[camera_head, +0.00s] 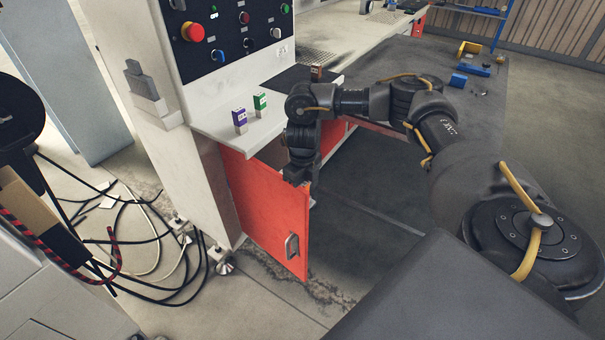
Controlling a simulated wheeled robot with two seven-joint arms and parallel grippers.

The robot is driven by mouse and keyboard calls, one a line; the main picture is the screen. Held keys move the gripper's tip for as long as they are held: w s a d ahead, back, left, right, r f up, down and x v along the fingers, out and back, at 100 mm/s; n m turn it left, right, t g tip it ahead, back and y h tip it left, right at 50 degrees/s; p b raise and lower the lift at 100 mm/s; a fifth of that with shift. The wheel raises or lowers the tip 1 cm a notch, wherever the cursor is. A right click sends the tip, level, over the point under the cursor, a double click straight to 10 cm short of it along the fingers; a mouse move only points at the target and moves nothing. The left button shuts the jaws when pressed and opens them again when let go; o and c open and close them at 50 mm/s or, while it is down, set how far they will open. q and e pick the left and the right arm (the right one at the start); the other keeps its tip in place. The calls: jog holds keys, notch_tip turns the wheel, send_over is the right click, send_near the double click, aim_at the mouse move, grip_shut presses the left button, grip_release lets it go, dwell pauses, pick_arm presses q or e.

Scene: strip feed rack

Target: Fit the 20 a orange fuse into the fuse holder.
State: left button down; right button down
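My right arm reaches in from the right, and its gripper (300,174) points down just in front of the white ledge, near the top of an open orange door. Its fingertips are too small and dark to tell open from shut. A purple fuse-like block (240,120) and a green one (260,103) stand upright on the ledge, left of the gripper. A small brown block (317,72) stands farther back by a dark mat; I cannot tell whether it is the orange fuse. I cannot make out the fuse holder. My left gripper is not in view.
The orange cabinet door (265,215) hangs open below the ledge (215,122). A control panel with a red button (193,32) rises behind the ledge. Loose black cables (140,225) lie on the floor at left. A grey table (475,105) holds blue and yellow items.

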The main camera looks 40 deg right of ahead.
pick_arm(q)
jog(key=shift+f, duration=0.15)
pick_arm(e)
jog(key=shift+f, duration=0.25)
jog(key=c, duration=1.2)
grip_release()
jog(key=shift+o, duration=0.2)
notch_tip(320, 180, up, 10)
jog(key=p, duration=0.2)
jog(key=shift+f+p, duration=0.15)
jog(key=shift+p, duration=0.15)
jog(key=shift+r, duration=0.6)
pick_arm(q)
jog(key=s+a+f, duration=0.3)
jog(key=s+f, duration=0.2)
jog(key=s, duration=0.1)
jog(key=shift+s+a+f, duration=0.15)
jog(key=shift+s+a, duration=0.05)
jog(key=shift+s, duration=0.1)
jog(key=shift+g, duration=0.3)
